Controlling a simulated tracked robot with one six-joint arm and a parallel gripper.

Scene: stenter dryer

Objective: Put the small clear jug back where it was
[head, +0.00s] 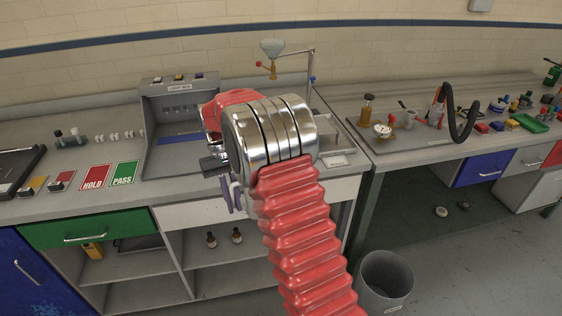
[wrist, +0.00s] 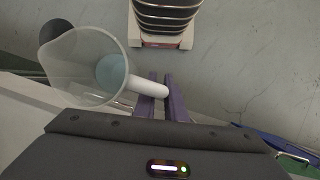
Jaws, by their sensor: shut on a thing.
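A small clear jug (wrist: 72,68) shows in the wrist view, at the left. It is tilted, with its white handle (wrist: 148,88) pointing toward my fingers. My gripper (wrist: 161,84) has purple fingers, shut on that handle. In the head view my gripper (head: 232,195) is in front of the bench, over the open shelves. The jug cannot be made out there; my arm covers much of that area. What the jug holds, if anything, is not clear.
A grey light booth (head: 180,115) stands on the left bench, with a red HOLD card (head: 95,178) and green PASS card (head: 124,173) beside it. A funnel (head: 271,48) hangs on a stand. A tray (head: 425,146) with small items is on the right bench. A bin (head: 386,280) stands below.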

